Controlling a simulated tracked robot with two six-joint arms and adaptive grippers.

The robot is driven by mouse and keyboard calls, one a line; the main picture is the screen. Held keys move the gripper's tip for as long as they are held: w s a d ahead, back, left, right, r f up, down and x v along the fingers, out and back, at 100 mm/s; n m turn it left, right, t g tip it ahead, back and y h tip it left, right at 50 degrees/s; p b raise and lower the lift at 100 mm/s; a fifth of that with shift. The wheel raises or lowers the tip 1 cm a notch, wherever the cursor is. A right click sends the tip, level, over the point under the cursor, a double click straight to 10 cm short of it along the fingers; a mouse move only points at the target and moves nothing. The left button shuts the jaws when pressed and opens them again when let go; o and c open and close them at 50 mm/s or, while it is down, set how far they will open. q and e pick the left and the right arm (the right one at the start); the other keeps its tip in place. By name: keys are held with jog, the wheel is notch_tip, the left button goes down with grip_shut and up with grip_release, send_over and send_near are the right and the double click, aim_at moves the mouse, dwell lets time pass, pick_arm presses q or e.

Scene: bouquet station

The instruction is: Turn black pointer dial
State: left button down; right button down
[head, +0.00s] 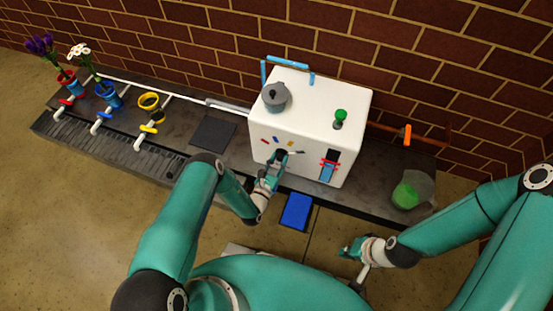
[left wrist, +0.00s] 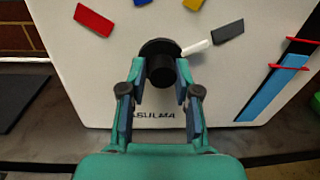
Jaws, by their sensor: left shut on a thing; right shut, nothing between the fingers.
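The black dial (left wrist: 162,66) sits on the front of the white machine (head: 310,112), with colored marks in an arc above it. Its white pointer (left wrist: 196,47) points up and right, toward the dark grey mark (left wrist: 228,32). My left gripper (left wrist: 162,80) is shut on the dial knob, one finger on each side. In the head view the left gripper (head: 276,168) reaches the machine's front and mostly hides the dial. My right gripper (head: 350,248) is shut and empty, low in front of the table at the right.
The marks include red (left wrist: 94,20), blue (left wrist: 142,2) and yellow (left wrist: 190,3). A blue level gauge (head: 328,166) is right of the dial. A grey lidded pot (head: 275,97) and green knob (head: 340,117) are on top. A blue pad (head: 297,211) lies below the front.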

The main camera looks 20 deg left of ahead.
pick_arm(q)
jog(key=shift+w+r+y, duration=0.15)
jog(key=shift+w+y, duration=0.05)
jog(key=shift+y, duration=0.1)
jog(key=shift+d+n, duration=0.1)
jog(key=shift+n, duration=0.2)
jog(key=n, duration=0.3)
jog(key=shift+w+n+b, duration=0.1)
jog(key=shift+n+b, duration=0.2)
jog(key=shift+b, duration=0.05)
jog(key=shift+d+r+n, duration=0.1)
jog(key=shift+n, duration=1.8)
jog(key=c, duration=1)
grip_release()
jog(key=shift+c, duration=0.2)
jog(key=shift+o, duration=0.8)
